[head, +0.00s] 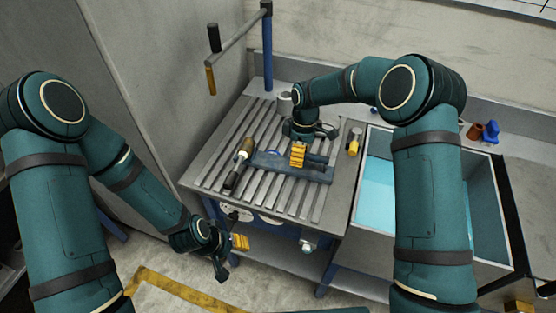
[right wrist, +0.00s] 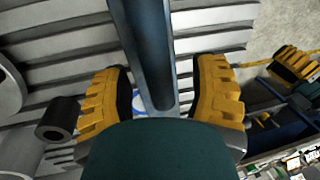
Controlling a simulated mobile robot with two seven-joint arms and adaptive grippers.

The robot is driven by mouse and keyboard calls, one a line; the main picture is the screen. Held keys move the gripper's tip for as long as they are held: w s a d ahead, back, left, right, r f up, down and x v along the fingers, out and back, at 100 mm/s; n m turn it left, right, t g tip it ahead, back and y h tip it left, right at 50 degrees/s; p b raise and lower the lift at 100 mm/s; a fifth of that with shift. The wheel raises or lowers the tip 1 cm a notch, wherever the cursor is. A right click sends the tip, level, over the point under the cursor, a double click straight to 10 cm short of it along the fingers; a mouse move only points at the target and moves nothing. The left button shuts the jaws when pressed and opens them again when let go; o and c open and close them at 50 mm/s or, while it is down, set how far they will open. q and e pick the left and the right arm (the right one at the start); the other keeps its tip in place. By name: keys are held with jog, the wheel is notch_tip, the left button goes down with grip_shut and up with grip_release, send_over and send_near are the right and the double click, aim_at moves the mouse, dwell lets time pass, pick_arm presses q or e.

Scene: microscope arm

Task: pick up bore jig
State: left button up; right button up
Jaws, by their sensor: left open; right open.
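A long blue bar, which I take to be the bore jig (head: 268,162), lies on the slatted bench top (head: 210,178). In the right wrist view the blue bar (right wrist: 148,45) runs from the top edge down between my two yellow fingers. My right gripper (head: 306,150) is over the bar in the head view. In the right wrist view it is open (right wrist: 162,95), with a visible gap on each side of the bar. My left gripper (head: 232,255) is open and empty, low in front of the bench.
A tool with a wooden and dark handle (head: 237,166) lies left of the bar. A yellow-and-grey tool (head: 354,142) lies to the right. A basin with blue liquid (head: 376,182) is set in right of the slats. A blue post (head: 267,55) rises behind.

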grip_shut()
jog(key=shift+r, duration=0.1)
jog(key=shift+r, duration=0.1)
jog(key=shift+w+r, duration=0.1)
jog(key=shift+r, duration=0.25)
pick_arm(q)
jog(key=shift+f, duration=0.1)
pick_arm(e)
notch_tip(320, 180, up, 9)
jog(key=shift+r, duration=0.1)
pick_arm(q)
jog(key=shift+f, duration=0.1)
jog(key=shift+f+b, duration=2.25)
jog(key=shift+b, duration=0.2)
pick_arm(e)
jog(key=shift+f, duration=4.4)
pick_arm(q)
jog(key=shift+o, duration=0.2)
jog(key=shift+f, duration=0.2)
pick_arm(e)
jog(key=shift+s+f, duration=0.2)
jog(key=shift+f, duration=0.2)
